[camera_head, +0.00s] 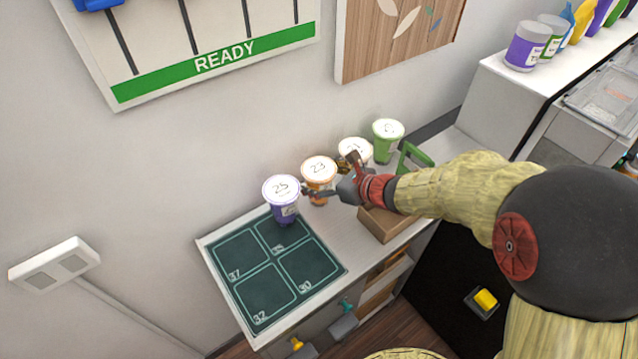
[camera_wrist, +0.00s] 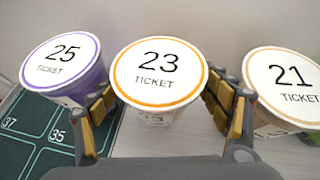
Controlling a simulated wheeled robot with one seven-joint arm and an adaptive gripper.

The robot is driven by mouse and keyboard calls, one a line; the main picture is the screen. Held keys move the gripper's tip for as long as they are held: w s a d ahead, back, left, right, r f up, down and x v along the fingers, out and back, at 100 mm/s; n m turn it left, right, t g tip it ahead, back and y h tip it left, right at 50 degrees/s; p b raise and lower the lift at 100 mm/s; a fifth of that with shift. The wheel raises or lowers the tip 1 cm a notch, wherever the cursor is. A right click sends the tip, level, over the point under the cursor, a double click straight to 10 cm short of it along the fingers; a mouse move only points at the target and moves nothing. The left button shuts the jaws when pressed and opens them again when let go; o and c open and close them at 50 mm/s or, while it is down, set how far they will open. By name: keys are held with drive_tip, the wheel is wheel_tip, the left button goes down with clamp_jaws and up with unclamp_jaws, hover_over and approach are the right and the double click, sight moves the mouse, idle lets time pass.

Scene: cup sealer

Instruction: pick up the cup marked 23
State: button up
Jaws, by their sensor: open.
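The cup marked 23 (camera_head: 318,172) is orange with a white lid and stands upright on the counter, between the purple cup marked 25 (camera_head: 282,198) and another white-lidded cup. In the wrist view, the cup marked 23 (camera_wrist: 158,76) is centred, with the cup marked 25 (camera_wrist: 64,66) to its left and the cup marked 21 (camera_wrist: 286,88) to its right. My gripper (camera_wrist: 162,112) is open, with one finger on each side of the cup marked 23. I cannot tell whether the fingers touch it. In the head view my gripper (camera_head: 325,190) is beside this cup and partly covers it.
A green cup (camera_head: 387,140) stands at the back right. A dark mat with numbered squares (camera_head: 272,262) lies to the left, with the cup marked 25 at its far edge. A brown box (camera_head: 384,226) is below my arm. The wall is close behind the cups.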

drive_tip(key=shift+c, duration=1)
drive_tip(key=c, duration=1.2)
drive_tip(key=shift+c, duration=0.6)
drive_tip(key=shift+r, duration=0.15)
